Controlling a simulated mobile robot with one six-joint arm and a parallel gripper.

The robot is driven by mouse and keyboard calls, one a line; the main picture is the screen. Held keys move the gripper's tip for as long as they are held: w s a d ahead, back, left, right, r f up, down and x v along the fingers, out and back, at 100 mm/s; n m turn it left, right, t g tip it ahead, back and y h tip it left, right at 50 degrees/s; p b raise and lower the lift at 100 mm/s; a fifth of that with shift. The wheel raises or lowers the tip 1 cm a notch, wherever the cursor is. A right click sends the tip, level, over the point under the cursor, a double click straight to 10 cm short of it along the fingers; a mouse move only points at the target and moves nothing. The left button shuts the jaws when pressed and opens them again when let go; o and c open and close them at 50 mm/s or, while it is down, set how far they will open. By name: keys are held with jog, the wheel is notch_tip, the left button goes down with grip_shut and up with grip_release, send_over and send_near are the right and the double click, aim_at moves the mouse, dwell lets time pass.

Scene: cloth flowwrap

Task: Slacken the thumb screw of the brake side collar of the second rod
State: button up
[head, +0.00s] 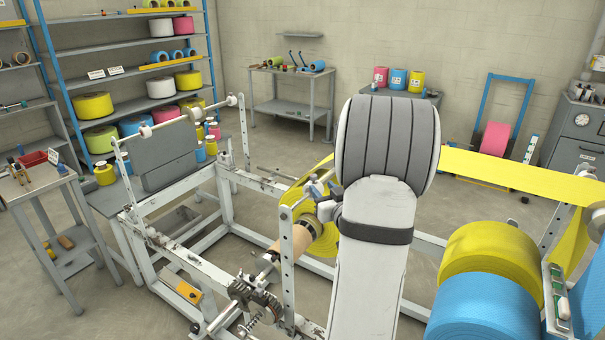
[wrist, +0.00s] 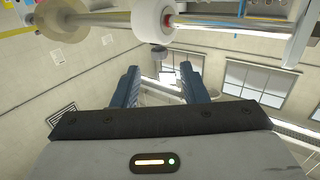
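In the wrist view my gripper (wrist: 161,72) is open, its two dark blue fingers apart with nothing between them. A metal rod (wrist: 230,22) crosses the top of that view, beyond the fingertips and apart from them. A white collar (wrist: 158,20) with a red ring at its right side sits on it, and a cream disc (wrist: 65,20) is at the left. A small grey knob (wrist: 159,52) hangs below the white collar. In the head view a rod with white collars (head: 145,131) spans the frame at the left. I cannot tell which rod is the second, and my arm hides much.
A white machine frame (head: 200,185) fills the middle, with a cardboard core (head: 291,243) on a lower shaft. Yellow web (head: 480,168) runs behind my arm. Large yellow (head: 490,250) and blue (head: 485,308) rolls stand at right. A steel tool table (head: 300,78) is at the back.

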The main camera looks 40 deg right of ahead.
aim_at(315, 178)
jog(key=p+x, duration=0.1)
jog(key=x, duration=0.2)
jog(key=p+x, duration=0.1)
jog(key=x, duration=0.2)
jog(key=shift+w+d+r, duration=0.1)
jog(key=shift+w+r, duration=0.1)
jog(key=shift+w, duration=0.1)
jog(key=shift+w+d+f+p, duration=0.1)
jog(key=shift+w+p, duration=0.25)
jog(key=shift+w, duration=0.2)
grip_shut()
